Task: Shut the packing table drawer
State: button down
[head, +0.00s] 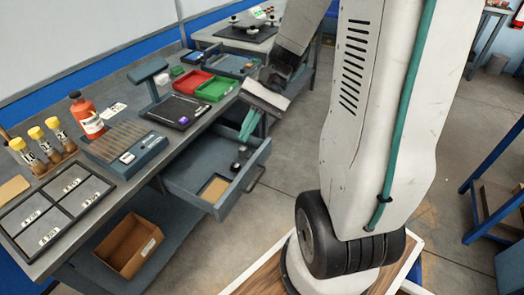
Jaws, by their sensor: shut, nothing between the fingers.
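The packing table drawer (212,208) is pulled out from the front of the grey packing table (80,232). Inside it lie a tan card (214,189) and small dark items near its right end. A dark handle shows on its front face (256,178). My gripper (247,128) points down above the far right part of the drawer, with its teal fingers together and empty. From this single view I cannot tell whether the fingertips touch the drawer.
The tabletop holds a labelled tray (55,216), a slotted block (127,146), an orange bottle (86,116), a scale (181,111), and red (193,83) and green (216,88) bins. A cardboard box (128,247) sits on the shelf below. Floor in front of the drawer is clear.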

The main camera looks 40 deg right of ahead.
jog(key=w+d+f+m+t+y, duration=0.4)
jog(key=d+f+m, duration=0.2)
jog(key=d+f, duration=0.1)
jog(key=s+d+f+m+t+h, duration=0.2)
jog(key=d+f+m+t, duration=0.9)
jog(key=d+f, duration=0.3)
jog(key=m+t+h, duration=0.3)
jog(key=m+h, duration=0.2)
jog(key=m, duration=0.1)
send_near(262, 153)
jog(key=x, duration=0.7)
jog(key=shift+d+f, duration=0.1)
jog(key=shift+d, duration=0.05)
